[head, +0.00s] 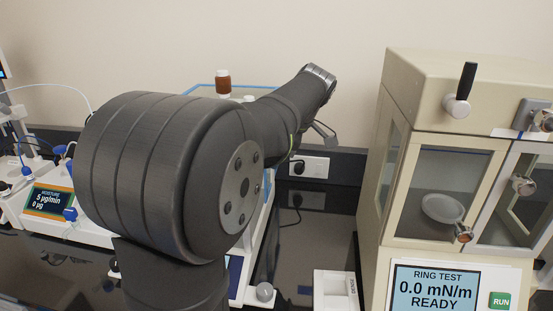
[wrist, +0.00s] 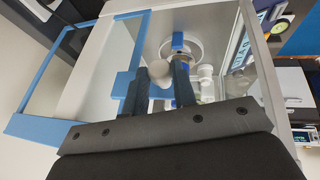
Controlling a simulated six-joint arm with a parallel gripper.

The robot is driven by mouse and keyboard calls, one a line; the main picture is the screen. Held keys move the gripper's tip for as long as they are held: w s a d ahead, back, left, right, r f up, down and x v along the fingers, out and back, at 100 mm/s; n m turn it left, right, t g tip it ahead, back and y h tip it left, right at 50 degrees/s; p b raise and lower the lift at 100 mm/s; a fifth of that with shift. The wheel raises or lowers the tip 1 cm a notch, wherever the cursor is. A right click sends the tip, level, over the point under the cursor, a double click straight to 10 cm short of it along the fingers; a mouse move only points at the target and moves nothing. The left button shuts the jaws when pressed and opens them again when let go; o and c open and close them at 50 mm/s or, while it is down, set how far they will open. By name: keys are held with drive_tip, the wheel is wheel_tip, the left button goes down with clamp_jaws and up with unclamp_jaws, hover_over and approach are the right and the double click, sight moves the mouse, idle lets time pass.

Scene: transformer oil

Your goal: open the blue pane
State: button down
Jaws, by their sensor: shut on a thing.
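In the wrist view the blue-framed pane (wrist: 28,124) lies to the left, beside an opening into a pale enclosure. A blue tab juts from its right edge toward my gripper (wrist: 158,88). The two dark fingers stand on either side of a pale round knob (wrist: 159,72), and the gripper is shut on it. The tab's join to the knob is covered by the left finger. In the head view my arm hides the gripper and most of the enclosure; only a blue edge (head: 205,87) shows behind it.
Inside the opening are a round white ring (wrist: 199,45) and white bottles (wrist: 205,82). A brown-topped bottle (head: 223,82) stands above the enclosure. A beige ring-test cabinet (head: 430,80) stands on the right, and a moisture meter (head: 48,202) on the left.

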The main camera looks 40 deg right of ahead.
drive_tip(key=c, duration=1.2)
unclamp_jaws()
drive_tip(key=shift+o, duration=0.2)
drive_tip(key=shift+r, duration=0.1)
drive_tip(key=v, duration=1.7)
drive_tip(key=shift+r, duration=0.2)
drive_tip(key=shift+a+f, duration=0.1)
drive_tip(key=x, duration=1.7)
drive_tip(key=shift+s+f, duration=0.15)
drive_tip(key=shift+f, duration=0.05)
drive_tip(key=shift+r, duration=0.1)
